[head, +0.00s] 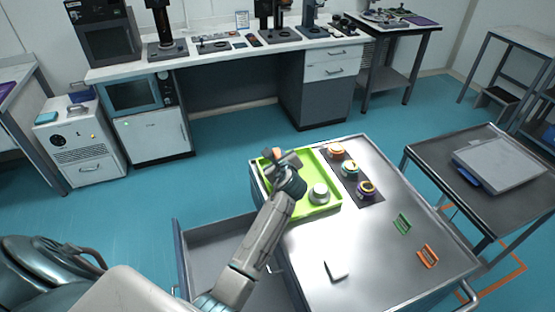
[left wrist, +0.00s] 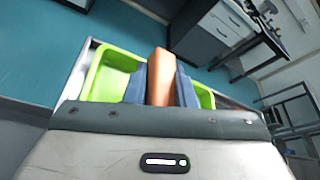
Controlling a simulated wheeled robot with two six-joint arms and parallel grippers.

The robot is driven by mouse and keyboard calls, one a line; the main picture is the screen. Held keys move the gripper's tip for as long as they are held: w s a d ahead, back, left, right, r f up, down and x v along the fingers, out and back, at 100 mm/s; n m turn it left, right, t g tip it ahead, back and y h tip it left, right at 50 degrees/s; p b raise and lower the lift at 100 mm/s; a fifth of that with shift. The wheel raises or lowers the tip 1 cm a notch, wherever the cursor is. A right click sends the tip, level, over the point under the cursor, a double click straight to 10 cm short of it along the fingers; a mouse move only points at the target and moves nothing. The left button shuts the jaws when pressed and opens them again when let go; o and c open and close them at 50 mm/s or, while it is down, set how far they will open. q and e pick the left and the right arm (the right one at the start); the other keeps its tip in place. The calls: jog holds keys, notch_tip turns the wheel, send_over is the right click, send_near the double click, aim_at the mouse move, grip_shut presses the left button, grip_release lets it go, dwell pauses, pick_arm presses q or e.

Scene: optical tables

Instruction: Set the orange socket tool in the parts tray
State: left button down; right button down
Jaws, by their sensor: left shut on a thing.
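My left gripper (head: 284,160) is over the far left part of the green parts tray (head: 322,211) on the metal-topped cart. It is shut on the orange socket tool (left wrist: 159,77), which stands between its two blue fingers (left wrist: 158,84) in the left wrist view. In the head view only a small orange part of the tool shows at the fingertips. The green tray (left wrist: 104,72) shows on both sides of the fingers in the left wrist view. I cannot tell whether the tool touches the tray floor. My right gripper is not in view.
A silver round part (head: 319,194) stands in the tray, right of my gripper. A dark mat (head: 375,197) with three ringed parts lies right of the tray. Green (head: 402,222) and orange (head: 428,256) frames lie farther right. An open drawer (head: 215,250) juts out at the cart's left.

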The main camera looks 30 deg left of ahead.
pick_arm(q)
jog(key=shift+s+d, duration=0.1)
jog(key=shift+d, duration=0.05)
jog(key=shift+s+d, duration=0.1)
jog(key=c, duration=1.2)
grip_release()
jog(key=shift+f, duration=0.15)
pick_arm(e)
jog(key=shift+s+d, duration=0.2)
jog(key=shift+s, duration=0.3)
pick_arm(q)
jog(key=shift+r, duration=0.2)
jog(key=shift+s+r+p, duration=0.1)
jog(key=shift+r+p, duration=0.1)
jog(key=shift+p, duration=0.1)
jog(key=p+v, duration=0.7)
jog(key=v, duration=0.4)
jog(key=shift+s+d+p, duration=0.2)
jog(key=shift+s+p, duration=0.05)
jog(key=shift+p, duration=0.1)
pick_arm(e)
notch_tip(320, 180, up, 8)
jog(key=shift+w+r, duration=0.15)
